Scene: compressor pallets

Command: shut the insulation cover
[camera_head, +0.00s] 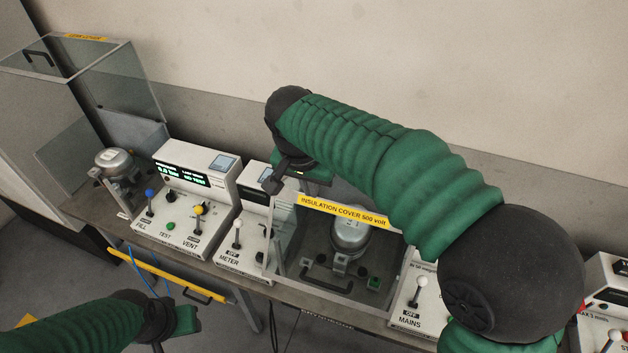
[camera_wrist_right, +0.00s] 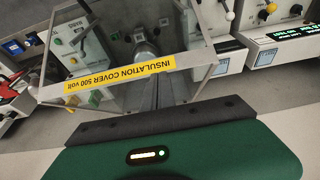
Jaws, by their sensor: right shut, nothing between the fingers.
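The insulation cover (camera_head: 342,212) is a clear box with a grey frame and a yellow label on its upper edge. A metal compressor (camera_head: 350,238) shows through it, with a black handle (camera_head: 328,281) low at the front. I cannot tell whether the cover is fully down. My right gripper (camera_head: 272,183) is shut and empty, just left of the label and near the cover's upper left corner; contact is unclear. The wrist view shows the cover's label (camera_wrist_right: 120,75) upside down beyond my green hand. My left gripper (camera_head: 185,320) is low at left, away from the cover; its fingers are unclear.
A second clear cover (camera_head: 100,75) stands at far left above another compressor (camera_head: 115,162). White panels with levers stand along the bench: a fill and vent panel (camera_head: 180,225), a meter panel (camera_head: 232,255) and a mains panel (camera_head: 410,318). A yellow bar (camera_head: 165,277) runs below.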

